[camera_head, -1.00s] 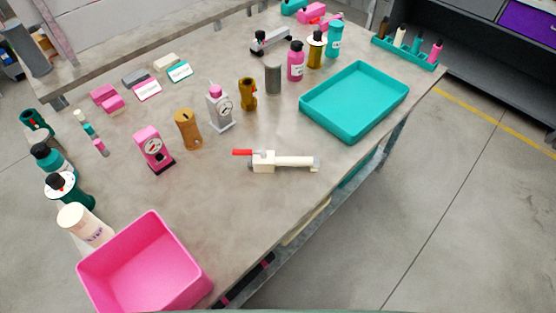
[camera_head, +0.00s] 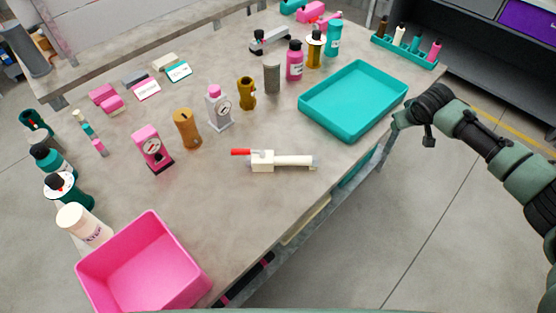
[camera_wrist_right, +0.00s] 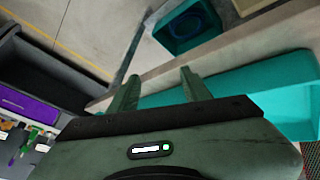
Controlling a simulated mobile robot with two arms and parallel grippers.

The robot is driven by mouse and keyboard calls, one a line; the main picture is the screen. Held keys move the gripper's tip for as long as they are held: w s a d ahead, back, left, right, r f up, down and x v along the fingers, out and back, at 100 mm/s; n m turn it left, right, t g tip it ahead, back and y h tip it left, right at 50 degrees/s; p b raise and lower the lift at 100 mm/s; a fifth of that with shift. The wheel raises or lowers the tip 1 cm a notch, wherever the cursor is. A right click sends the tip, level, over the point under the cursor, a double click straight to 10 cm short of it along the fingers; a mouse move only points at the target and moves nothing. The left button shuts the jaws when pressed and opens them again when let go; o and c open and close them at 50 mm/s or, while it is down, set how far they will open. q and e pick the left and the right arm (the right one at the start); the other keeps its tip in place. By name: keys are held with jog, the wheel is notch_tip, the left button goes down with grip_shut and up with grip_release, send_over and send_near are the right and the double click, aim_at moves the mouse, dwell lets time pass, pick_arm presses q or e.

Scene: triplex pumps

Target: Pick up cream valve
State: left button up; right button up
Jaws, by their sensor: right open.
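The cream valve (camera_head: 282,161) lies on the grey table near its front edge in the head view. It has a cream body and pipe and a red handle (camera_head: 241,152) pointing left. My right gripper (camera_head: 428,140) is beyond the table's right edge, beside the teal tray and well apart from the valve. In the right wrist view my right gripper (camera_wrist_right: 160,88) has its two fingers spread with nothing between them. The valve does not show in that view. My left gripper is not in view.
A teal tray (camera_head: 306,113) stands between my right gripper and the table's middle. A pink bin (camera_head: 88,268) stands at the front left. Bottles, gauges and pumps stand behind the valve, including a pink gauge (camera_head: 152,150). The table is clear around the valve.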

jog(key=s+a+r+m+g+y, duration=0.25)
jog(key=a+r+m, duration=0.25)
jog(key=a+r, duration=0.45)
jog(key=s+a+r+m+g+y, duration=0.1)
jog(key=s+a+r+m+y, duration=0.15)
jog(key=a+r+m, duration=0.7)
jog(key=m+g+y, duration=0.2)
jog(key=m+g, duration=0.1)
jog(key=m, duration=0.3)
send_near(294, 158)
jog(key=x, duration=0.3)
jog(key=shift+s+a+f, duration=0.1)
jog(key=shift+a+f, duration=0.15)
jog(key=shift+a, duration=0.2)
jog(key=shift+x, duration=3.1)
jog(key=shift+d, duration=0.1)
jog(key=shift+f, duration=0.3)
grip_shut()
